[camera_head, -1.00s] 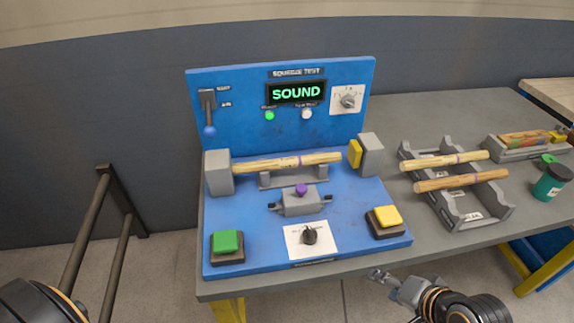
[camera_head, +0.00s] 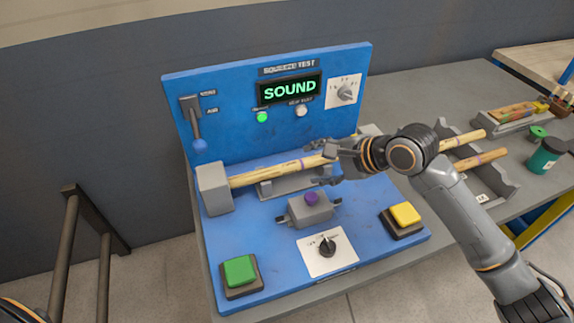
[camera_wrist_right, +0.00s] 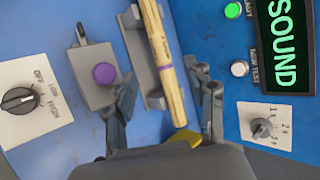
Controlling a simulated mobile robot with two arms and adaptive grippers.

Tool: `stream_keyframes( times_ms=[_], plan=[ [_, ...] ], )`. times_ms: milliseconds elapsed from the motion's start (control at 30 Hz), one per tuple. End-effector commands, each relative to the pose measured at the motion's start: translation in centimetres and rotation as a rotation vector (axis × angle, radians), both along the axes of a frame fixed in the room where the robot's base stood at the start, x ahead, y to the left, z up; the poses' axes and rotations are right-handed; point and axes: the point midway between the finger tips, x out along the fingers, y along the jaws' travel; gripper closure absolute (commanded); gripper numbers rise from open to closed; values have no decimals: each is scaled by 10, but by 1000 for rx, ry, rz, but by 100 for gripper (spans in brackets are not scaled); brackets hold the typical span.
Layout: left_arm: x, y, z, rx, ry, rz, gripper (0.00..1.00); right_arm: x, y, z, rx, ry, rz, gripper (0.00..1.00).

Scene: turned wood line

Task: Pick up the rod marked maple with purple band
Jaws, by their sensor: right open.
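A pale wooden rod (camera_head: 270,172) with dark lettering and a narrow purple band lies on a grey cradle (camera_head: 290,184) in the blue squeeze-test station. It also shows in the right wrist view (camera_wrist_right: 160,45), where the lettering is too small to read. My right gripper (camera_head: 320,163) is open over the rod's right part, with one finger on each side of it in the wrist view (camera_wrist_right: 166,88). I cannot tell whether the fingers touch it. The gripper hides the rod's right end in the head view. My left gripper is not in view.
A grey block (camera_head: 213,188) stands at the rod's left end. A purple-buttoned grey box (camera_head: 310,210) is in front. The display (camera_head: 290,90) reads SOUND. A rack (camera_head: 500,185) with two more rods is partly behind my right arm. A teal jar (camera_head: 545,157) stands at right.

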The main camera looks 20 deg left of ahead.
Motion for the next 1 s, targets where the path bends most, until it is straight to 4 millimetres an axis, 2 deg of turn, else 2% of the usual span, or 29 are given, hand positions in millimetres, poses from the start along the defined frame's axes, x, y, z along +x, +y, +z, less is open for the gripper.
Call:
stream_keyframes(
  times_ms=[67,167,400,500,733,1000],
  plan=[
    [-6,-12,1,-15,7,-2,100,5,11,-9,0,1,2,45],
    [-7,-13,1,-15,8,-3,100,9,20,-18,0,-1,2,45],
    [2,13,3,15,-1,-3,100,16,30,-30,-2,-1,1,45],
    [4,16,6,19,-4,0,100,22,39,-41,-2,-2,2,45],
    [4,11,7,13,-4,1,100,30,55,-59,-2,-3,2,45],
    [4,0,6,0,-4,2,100,31,56,-61,-1,-4,2,47]
  ],
)
